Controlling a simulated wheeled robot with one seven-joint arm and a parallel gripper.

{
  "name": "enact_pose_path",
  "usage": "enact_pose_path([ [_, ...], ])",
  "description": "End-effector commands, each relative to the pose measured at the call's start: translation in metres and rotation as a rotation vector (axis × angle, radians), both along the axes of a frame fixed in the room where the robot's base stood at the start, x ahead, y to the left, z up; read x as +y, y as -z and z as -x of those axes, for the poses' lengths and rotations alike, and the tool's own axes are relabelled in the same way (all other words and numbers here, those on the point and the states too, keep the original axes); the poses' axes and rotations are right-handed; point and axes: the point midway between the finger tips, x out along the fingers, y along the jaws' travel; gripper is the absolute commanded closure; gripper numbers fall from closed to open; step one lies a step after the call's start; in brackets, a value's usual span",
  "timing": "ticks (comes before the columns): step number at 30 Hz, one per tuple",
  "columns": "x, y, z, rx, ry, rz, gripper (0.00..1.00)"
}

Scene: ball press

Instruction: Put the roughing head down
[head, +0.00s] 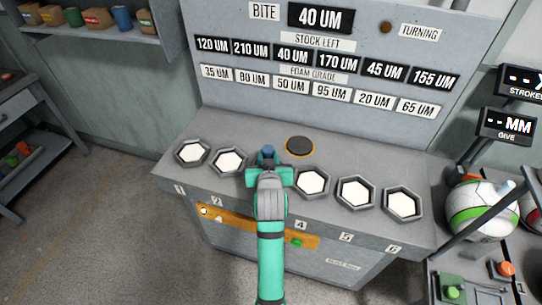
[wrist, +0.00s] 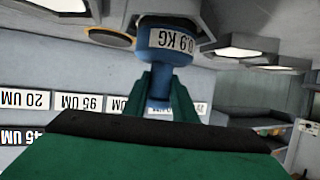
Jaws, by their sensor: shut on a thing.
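The roughing head is a blue, knob-like piece (wrist: 168,55) labelled 0.9 KG. My gripper (wrist: 165,95) is shut on its narrower stem in the wrist view, which shows the scene upside down. In the head view, my gripper (head: 268,172) is over the grey bench top between sockets 2 and 4, with a bit of the blue head (head: 267,151) showing past it. The arm hides the place of socket 3. Whether the head touches the bench or a socket cannot be told. A dark round pad with an orange rim (head: 300,145) lies just behind and right of my gripper.
Hexagonal sockets with white faces stand in a row: socket 2 (head: 229,161) left of my gripper, socket 4 (head: 312,182) right. A sign board (head: 330,65) rises behind the bench, reading BITE 40 UM. A ball (head: 478,208) sits on a rack at right.

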Motion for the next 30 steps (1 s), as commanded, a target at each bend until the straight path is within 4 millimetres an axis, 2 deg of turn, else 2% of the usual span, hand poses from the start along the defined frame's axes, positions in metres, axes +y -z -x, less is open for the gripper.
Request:
enact_pose_path([
  [9, -0.008, 0.0, 0.0, -0.005, 0.012, 0.0, 1.0],
  [10, -0.009, 0.003, 0.0, 0.001, 0.013, 0.0, 0.68],
  [12, -0.01, 0.002, 0.0, 0.001, 0.014, 0.0, 0.56],
  [23, -0.01, -0.002, 0.001, -0.001, 0.014, 0.0, 0.56],
  [30, -0.008, -0.014, 0.034, -0.001, 0.011, 0.0, 0.56],
])
